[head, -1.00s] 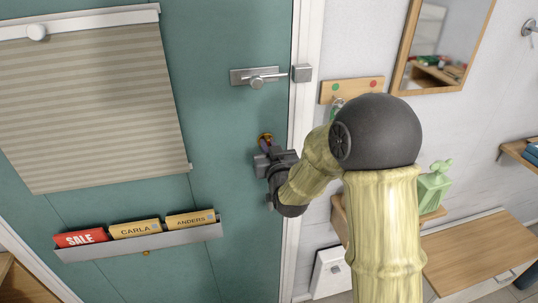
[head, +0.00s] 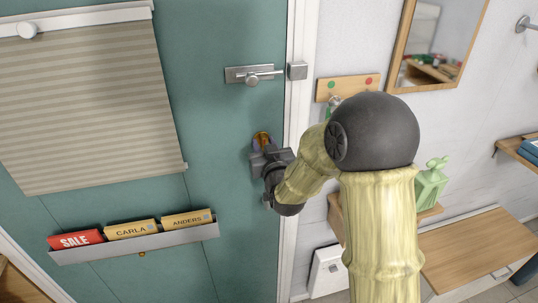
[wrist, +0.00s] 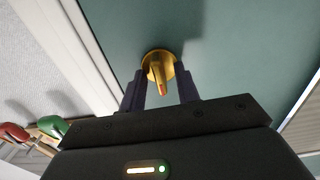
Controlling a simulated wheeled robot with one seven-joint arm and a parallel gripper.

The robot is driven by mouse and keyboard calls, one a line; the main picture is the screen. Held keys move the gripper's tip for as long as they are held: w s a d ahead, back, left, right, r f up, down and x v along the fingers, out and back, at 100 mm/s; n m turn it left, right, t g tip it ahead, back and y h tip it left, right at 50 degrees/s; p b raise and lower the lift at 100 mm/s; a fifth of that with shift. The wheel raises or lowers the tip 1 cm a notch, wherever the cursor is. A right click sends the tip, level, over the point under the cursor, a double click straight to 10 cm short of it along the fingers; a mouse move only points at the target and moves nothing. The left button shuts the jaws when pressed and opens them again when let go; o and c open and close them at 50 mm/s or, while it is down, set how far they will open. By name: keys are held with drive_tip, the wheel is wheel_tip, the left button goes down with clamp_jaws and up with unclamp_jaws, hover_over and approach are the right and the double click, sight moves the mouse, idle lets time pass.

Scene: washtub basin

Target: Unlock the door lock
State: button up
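The door lock is a round brass plate with a small thumb-turn (wrist: 158,70) on the teal door (wrist: 225,40). In the head view the brass lock (head: 261,139) shows just above my gripper (head: 268,158), which hides part of it. In the wrist view my gripper (wrist: 160,92) has its two dark fingers apart, one on each side of the turn's lower part. A gap shows between the fingers and the turn. I cannot tell whether the fingertips touch the plate.
A metal slide latch (head: 255,75) sits higher on the door, its bar reaching toward the white frame (head: 297,120). A blind (head: 90,100) and a card rack (head: 140,243) are on the door's left. A mirror (head: 437,45) and a wooden shelf (head: 432,211) are on the right wall.

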drive_tip(key=b+v, duration=1.3)
drive_tip(key=v, duration=0.4)
drive_tip(key=shift+s+r, duration=0.1)
drive_tip(key=shift+s, duration=0.05)
drive_tip(key=d+f+m+g+h+p, duration=0.25)
drive_tip(key=d+f+g+p, duration=0.25)
drive_tip(key=d+f+g, duration=0.3)
drive_tip(key=s+d+f+g+h+p, duration=0.2)
drive_tip(key=s+d+f+g+p, duration=0.2)
drive_tip(key=s, duration=0.6)
wheel_tip(320, 180, down, 3)
drive_tip(key=d+m+g, duration=0.1)
drive_tip(key=g, duration=0.1)
drive_tip(key=shift+s+g, duration=0.35)
drive_tip(key=shift+g, duration=0.05)
drive_tip(key=shift+d+f+h, duration=0.1)
drive_tip(key=shift+h, duration=0.15)
